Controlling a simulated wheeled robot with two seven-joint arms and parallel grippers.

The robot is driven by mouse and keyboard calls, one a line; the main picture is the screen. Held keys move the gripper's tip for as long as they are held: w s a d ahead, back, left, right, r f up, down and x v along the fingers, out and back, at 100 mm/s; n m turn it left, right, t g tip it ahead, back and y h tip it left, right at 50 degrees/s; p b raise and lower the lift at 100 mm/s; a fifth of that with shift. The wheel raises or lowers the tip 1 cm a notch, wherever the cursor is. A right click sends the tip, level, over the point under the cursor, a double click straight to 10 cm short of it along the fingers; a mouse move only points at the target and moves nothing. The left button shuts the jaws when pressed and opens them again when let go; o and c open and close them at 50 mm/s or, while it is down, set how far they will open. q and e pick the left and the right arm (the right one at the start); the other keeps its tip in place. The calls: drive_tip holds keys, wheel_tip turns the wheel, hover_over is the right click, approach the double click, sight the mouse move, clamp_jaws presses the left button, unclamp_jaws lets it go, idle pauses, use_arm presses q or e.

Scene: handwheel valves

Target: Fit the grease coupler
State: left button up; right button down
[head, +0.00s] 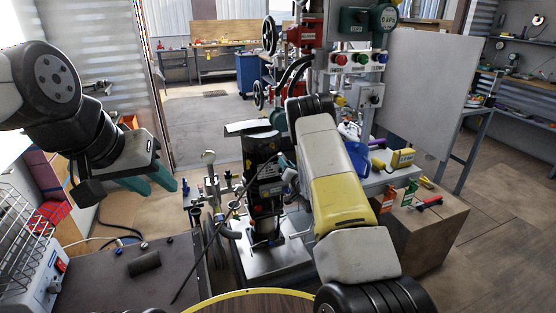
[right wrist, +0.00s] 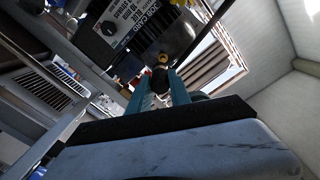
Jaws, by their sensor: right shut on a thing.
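My right gripper (right wrist: 161,88) shows its teal fingers in the right wrist view, shut on a small dark rounded piece, which looks like the grease coupler (right wrist: 160,77). A brass-coloured fitting (right wrist: 163,58) shows just beyond it; I cannot tell whether they touch. In the head view my yellow and white right arm hides most of this gripper. A thin black hose (head: 211,241) rises from the bench toward it, beside a dark upright machine (head: 264,180).
A cardboard box (head: 437,235) with small items is at the right. A dark bench top (head: 110,285) and wire rack (head: 25,235) are at the lower left.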

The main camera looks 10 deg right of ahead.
sight(278, 154)
drive_tip(key=shift+r, duration=0.15)
drive_tip(key=shift+s, duration=0.2)
drive_tip(key=shift+a, duration=0.1)
drive_tip(key=shift+w+a, duration=0.2)
drive_tip(key=shift+w, duration=0.75)
drive_tip(key=shift+w+a, duration=0.15)
drive_tip(key=shift+w, duration=0.75)
drive_tip(key=shift+w+a, duration=0.2)
drive_tip(key=shift+w, duration=0.75)
drive_tip(key=shift+w+a, duration=0.15)
drive_tip(key=shift+w, duration=0.7)
drive_tip(key=shift+w+a, duration=0.15)
drive_tip(key=shift+w, duration=0.65)
drive_tip(key=c, duration=1.1)
unclamp_jaws()
drive_tip(key=shift+s, duration=0.1)
